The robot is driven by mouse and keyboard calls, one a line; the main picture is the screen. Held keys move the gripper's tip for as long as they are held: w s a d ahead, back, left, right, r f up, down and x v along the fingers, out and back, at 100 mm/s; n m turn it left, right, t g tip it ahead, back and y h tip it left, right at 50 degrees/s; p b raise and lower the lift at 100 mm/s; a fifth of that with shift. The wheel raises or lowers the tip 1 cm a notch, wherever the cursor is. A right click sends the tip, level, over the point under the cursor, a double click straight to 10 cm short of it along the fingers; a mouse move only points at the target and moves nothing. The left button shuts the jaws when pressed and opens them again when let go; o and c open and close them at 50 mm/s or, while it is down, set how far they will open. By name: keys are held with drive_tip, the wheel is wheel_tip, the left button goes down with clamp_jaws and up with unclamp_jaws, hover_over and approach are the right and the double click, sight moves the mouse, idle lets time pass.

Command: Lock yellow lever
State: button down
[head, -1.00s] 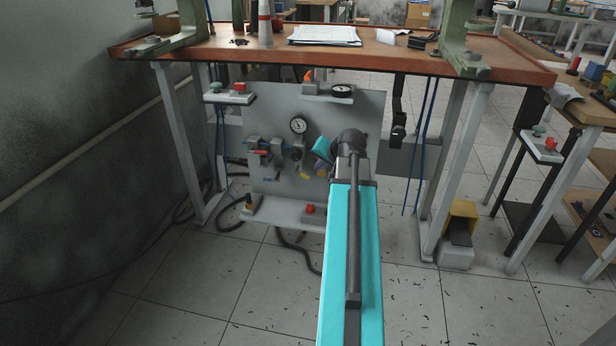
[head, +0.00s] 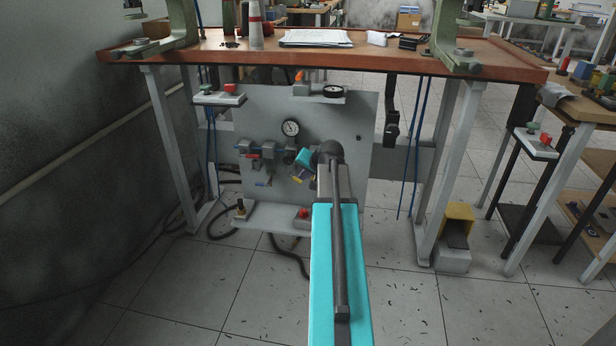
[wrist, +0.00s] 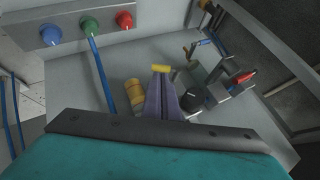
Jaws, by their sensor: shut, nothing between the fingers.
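A small yellow piece, which looks like the yellow lever (wrist: 160,68), shows right at the fingertips in the wrist view. In the head view a yellow spot (head: 299,179) shows beside the gripper, low on the grey panel. My gripper (wrist: 160,78) has purple fingers, pressed together with nothing between them. Its tips are at or just short of the yellow piece; I cannot tell whether they touch. A yellow ribbed cylinder (wrist: 134,94) is left of the fingers. In the head view my wrist and arm hide part of the panel, and the fingers are hard to make out.
The grey panel (head: 345,115) hangs under the wooden-topped bench. It carries a gauge (head: 290,128) and a valve with a red lever (wrist: 244,77). A blue lever (wrist: 204,42) is nearby. Blue, green (wrist: 90,27) and red buttons sit upper left in the wrist view, with a blue hose.

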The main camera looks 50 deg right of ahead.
sight(298, 181)
drive_tip(key=shift+b+x, duration=1.05)
drive_tip(key=shift+x, duration=1.4)
drive_tip(key=shift+f, duration=0.1)
drive_tip(key=shift+s+t, duration=0.1)
drive_tip(key=shift+t, duration=0.2)
